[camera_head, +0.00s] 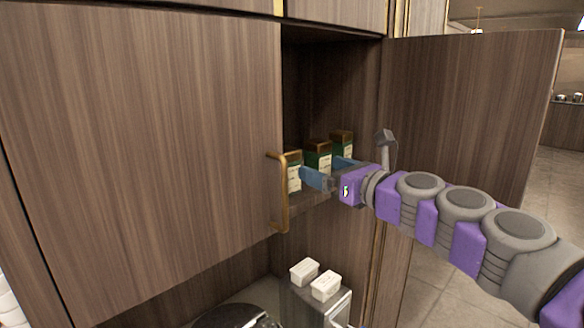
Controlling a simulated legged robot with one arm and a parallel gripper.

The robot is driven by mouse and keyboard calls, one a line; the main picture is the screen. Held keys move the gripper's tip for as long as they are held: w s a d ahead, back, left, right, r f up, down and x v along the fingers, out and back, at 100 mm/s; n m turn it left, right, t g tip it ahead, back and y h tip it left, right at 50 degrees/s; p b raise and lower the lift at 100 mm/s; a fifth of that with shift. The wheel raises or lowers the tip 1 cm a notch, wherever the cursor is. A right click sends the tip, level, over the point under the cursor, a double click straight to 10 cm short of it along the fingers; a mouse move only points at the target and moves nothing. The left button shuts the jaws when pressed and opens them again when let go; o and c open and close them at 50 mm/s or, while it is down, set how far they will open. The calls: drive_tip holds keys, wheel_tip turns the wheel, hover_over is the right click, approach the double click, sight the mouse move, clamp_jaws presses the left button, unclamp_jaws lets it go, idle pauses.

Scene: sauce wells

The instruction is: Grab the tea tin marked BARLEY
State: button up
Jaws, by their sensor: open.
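Three green tins with brownish-gold lids and pale labels stand in a row on the cabinet shelf. The left tin (294,170) is nearest the left door's edge. The middle tin (318,157) and the right tin (343,142) stand to its right. The label writing is too small to read, so I cannot tell which is BARLEY. My gripper (328,170) is open, with its blue fingers at the cabinet opening in front of the tins. One finger reaches close to the left tin and the other overlaps the right tin's lower part. I cannot tell whether they touch.
The left cabinet door (140,150) with a brass handle (283,195) covers the left side, close to my gripper. The right door (470,120) stands open. Two white lidded tubs (305,271) (326,285) sit below on a grey box.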

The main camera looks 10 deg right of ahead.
sight(288, 157)
drive_tip(key=w, duration=0.6)
drive_tip(key=w+a+p, duration=0.1)
drive_tip(key=w, duration=0.2)
drive_tip(key=shift+a+f, duration=0.1)
drive_tip(key=shift+f, duration=0.25)
drive_tip(key=a, duration=0.4)
drive_tip(key=shift+w+a+r, duration=0.15)
drive_tip(key=shift+a+r, duration=0.2)
drive_tip(key=w, duration=0.1)
drive_tip(key=w+p, duration=0.1)
drive_tip(key=w, duration=0.1)
drive_tip(key=shift+w+a+f, duration=0.1)
drive_tip(key=shift+w+f, duration=0.2)
drive_tip(key=shift+f, duration=0.05)
drive_tip(key=shift+w, duration=0.3)
drive_tip(key=shift+d+r, duration=0.1)
drive_tip(key=shift+d, duration=0.3)
drive_tip(key=shift+a, duration=0.3)
drive_tip(key=shift+w+a, duration=0.1)
drive_tip(key=shift+a, duration=0.3)
drive_tip(key=shift+c, duration=1.3)
drive_tip(key=shift+a, duration=0.15)
drive_tip(key=shift+c, duration=1.4)
drive_tip(key=shift+d, duration=0.6)
drive_tip(key=c, duration=0.6)
